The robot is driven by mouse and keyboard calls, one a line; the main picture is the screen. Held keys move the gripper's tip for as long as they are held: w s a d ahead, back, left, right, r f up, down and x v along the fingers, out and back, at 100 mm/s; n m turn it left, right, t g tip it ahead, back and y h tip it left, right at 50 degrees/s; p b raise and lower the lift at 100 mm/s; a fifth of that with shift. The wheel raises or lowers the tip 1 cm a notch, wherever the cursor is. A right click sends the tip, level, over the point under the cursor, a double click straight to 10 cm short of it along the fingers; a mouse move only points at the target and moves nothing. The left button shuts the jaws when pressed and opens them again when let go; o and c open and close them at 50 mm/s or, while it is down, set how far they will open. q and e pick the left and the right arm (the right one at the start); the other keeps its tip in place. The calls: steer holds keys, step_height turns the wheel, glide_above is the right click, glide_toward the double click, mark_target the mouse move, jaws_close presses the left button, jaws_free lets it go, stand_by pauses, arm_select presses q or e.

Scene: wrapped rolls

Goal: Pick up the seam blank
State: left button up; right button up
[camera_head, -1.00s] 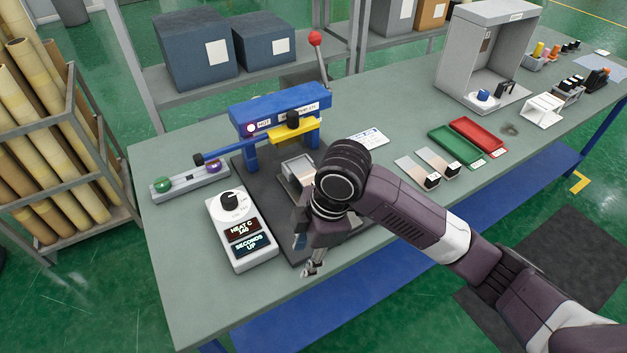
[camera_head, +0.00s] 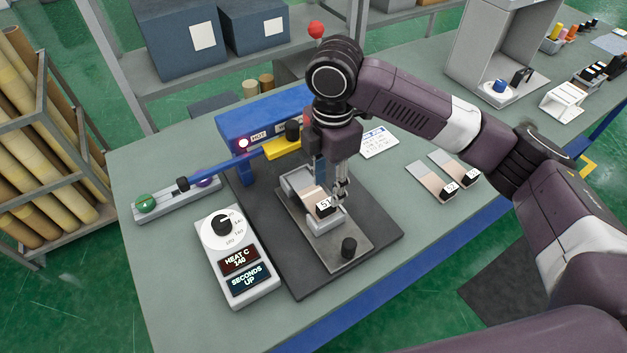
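A seam blank labelled S1 (camera_head: 324,206) lies in the metal fixture (camera_head: 335,252) on the press's dark base. Two more blanks, one pale and brown labelled S2 (camera_head: 428,180) and one labelled S3 (camera_head: 453,167), lie on the bench to the right. My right gripper (camera_head: 333,185) points down over the fixture, just above and beside the S1 blank. Its fingers look apart; I see nothing held between them. Whether a finger touches the blank I cannot tell. Part of the S1 blank is hidden behind the fingers. My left gripper is out of view.
The blue press (camera_head: 235,122) with a yellow bar stands just behind the fixture. A white heat and timer box (camera_head: 236,255) is at left. My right arm covers the bench's middle right.

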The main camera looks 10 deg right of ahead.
mark_target(327, 203)
steer(key=shift+f, duration=0.25)
steer(key=f, duration=0.1)
steer(key=f+p, duration=0.2)
steer(key=shift+s+f, duration=0.2)
steer(key=shift+s, duration=0.05)
steer(key=f, duration=0.2)
steer(key=shift+w+f, duration=0.25)
steer(key=shift+f, duration=0.45)
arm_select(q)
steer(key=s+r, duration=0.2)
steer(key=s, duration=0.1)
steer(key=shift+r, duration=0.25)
arm_select(e)
jaws_close()
